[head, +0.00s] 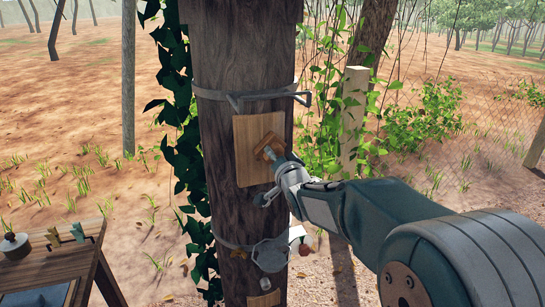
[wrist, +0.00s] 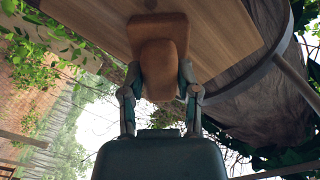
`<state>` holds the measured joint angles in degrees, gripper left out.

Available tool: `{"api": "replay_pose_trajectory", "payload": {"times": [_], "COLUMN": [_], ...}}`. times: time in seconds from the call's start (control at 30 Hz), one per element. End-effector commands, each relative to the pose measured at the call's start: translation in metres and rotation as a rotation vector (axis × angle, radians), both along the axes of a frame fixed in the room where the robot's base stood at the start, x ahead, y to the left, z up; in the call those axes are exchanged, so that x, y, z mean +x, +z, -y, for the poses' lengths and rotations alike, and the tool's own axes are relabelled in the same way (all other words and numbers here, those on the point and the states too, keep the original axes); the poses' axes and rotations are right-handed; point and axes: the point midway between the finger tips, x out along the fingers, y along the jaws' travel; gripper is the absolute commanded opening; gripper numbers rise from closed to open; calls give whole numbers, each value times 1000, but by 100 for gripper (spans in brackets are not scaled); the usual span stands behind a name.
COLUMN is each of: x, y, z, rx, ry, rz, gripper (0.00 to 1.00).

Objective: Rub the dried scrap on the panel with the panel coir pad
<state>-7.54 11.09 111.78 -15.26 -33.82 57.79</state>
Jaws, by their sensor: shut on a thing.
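A light wooden panel (head: 246,165) is fixed upright on the dark tree trunk; it also shows in the wrist view (wrist: 227,25). My gripper (head: 279,162) is shut on the brown coir pad (head: 266,147). In the wrist view my two fingers (wrist: 161,88) close on the pad's brown grip, and the pad's wider block (wrist: 157,24) lies against or very close to the panel face. I cannot tell whether they touch. The dried scrap does not show; the pad or gripper may hide it.
A metal bracket (head: 262,97) juts from a band above the panel. A grey cup-like fitting (head: 270,254) is strapped below it. Leafy vines (head: 178,140) hang along the trunk's left side. A wooden table (head: 50,268) with a pot and clips stands at lower left.

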Motion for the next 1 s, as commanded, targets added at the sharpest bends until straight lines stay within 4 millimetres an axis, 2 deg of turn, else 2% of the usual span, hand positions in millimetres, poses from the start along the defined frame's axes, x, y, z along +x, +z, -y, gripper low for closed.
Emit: {"api": "replay_pose_trajectory", "payload": {"times": [0.6,1.0], "x": [-51,-57], "y": [1,0], "z": [14,16], "rx": [-2,-1], "ry": [1,1], "rz": [1,1], "gripper": [4,4]}}
